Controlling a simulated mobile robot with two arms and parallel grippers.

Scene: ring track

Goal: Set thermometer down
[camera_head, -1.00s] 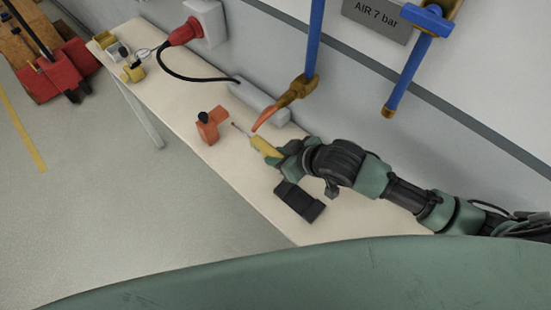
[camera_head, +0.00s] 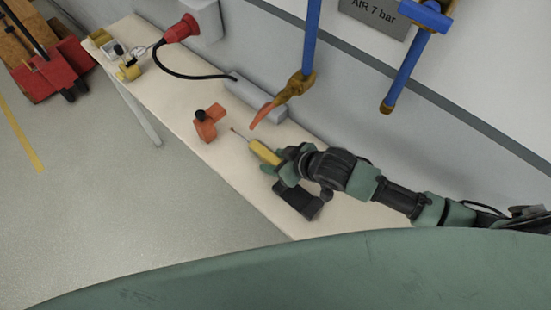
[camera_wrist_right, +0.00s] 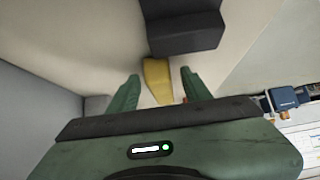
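The thermometer is a yellow body with a thin probe (camera_head: 263,152) at the back of the narrow bench, its probe pointing up-left in the head view. In the right wrist view its yellow body (camera_wrist_right: 158,80) lies between the two green fingers, with a gap on each side. My right gripper (camera_head: 277,163) is open around its near end; the fingers (camera_wrist_right: 160,88) stand apart in the wrist view. Whether the thermometer rests fully on the bench is hard to tell. My left gripper is not in view.
A black block (camera_head: 298,198) lies just beside the right gripper. A grey box (camera_head: 255,100) with a cable and blue pipes (camera_head: 312,45) are along the wall. The bench between clamp and front edge is clear.

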